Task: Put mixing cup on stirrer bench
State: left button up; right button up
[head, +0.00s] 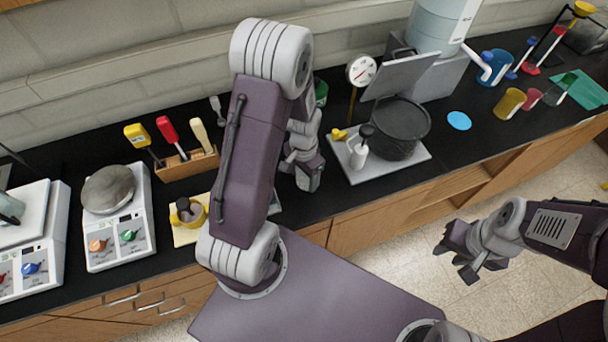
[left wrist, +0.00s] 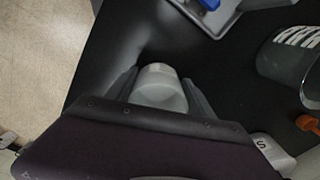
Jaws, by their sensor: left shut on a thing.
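My left gripper (head: 308,182) is behind my left arm in the head view, over the black bench (head: 335,203) near its front edge. In the left wrist view its two fingers (left wrist: 162,92) are shut on a pale grey, round cup-like thing (left wrist: 161,86), which I take as the mixing cup. Its lower part is hidden by the gripper body. In the head view the cup cannot be made out. White stirrer-like units with knobs (head: 128,237) (head: 48,257) stand on the bench at the left. My right gripper (head: 458,256) is open and empty, in front of the bench over the floor.
A wooden rack (head: 188,163) with coloured-handled tools stands behind my left arm. A black pot (head: 398,128) on a white tray stands right of the gripper. Beakers (head: 509,103) stand further right.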

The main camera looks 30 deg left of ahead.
pick_arm(q)
jog(key=shift+f, duration=0.1)
jog(key=shift+f, duration=0.1)
jog(key=o, duration=1.3)
